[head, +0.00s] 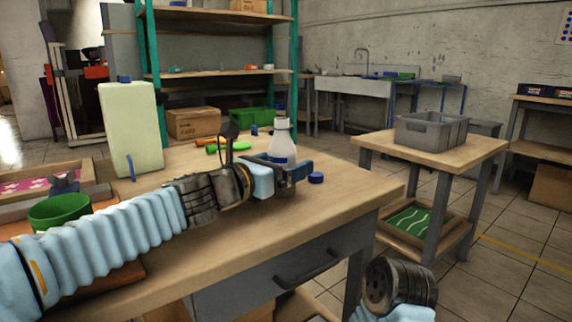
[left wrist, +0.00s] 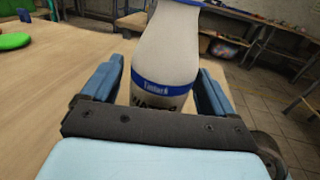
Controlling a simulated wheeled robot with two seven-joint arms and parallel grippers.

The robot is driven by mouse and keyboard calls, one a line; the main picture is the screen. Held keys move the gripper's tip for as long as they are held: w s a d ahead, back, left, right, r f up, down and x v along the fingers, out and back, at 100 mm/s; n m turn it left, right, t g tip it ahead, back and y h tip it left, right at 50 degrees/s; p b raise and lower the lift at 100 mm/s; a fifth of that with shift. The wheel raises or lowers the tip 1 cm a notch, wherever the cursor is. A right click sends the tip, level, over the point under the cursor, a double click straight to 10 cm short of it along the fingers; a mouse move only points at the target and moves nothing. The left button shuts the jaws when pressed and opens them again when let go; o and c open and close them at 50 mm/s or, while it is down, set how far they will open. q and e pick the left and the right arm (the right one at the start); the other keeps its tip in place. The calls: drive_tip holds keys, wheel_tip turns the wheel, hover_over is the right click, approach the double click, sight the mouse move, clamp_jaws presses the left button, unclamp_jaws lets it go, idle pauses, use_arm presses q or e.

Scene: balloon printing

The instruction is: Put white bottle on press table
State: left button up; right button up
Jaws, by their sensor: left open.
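The white bottle (head: 282,145) with blue bands stands upright on the wooden workbench (head: 345,192). My left gripper (head: 290,172) is open and low at the bottle. My right gripper is out of view; only part of my right arm shows at the bottom. I cannot tell which table is the press table.
A green bowl (head: 59,210) and a pale upright canister (head: 131,130) are at left. A side table (head: 478,150) with a grey crate (head: 431,131) stands at right, across a gap.

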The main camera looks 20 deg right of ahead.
use_arm(q)
drive_tip(key=v, duration=0.6)
drive_tip(key=shift+s+a, duration=0.2)
drive_tip(key=shift+a, duration=0.15)
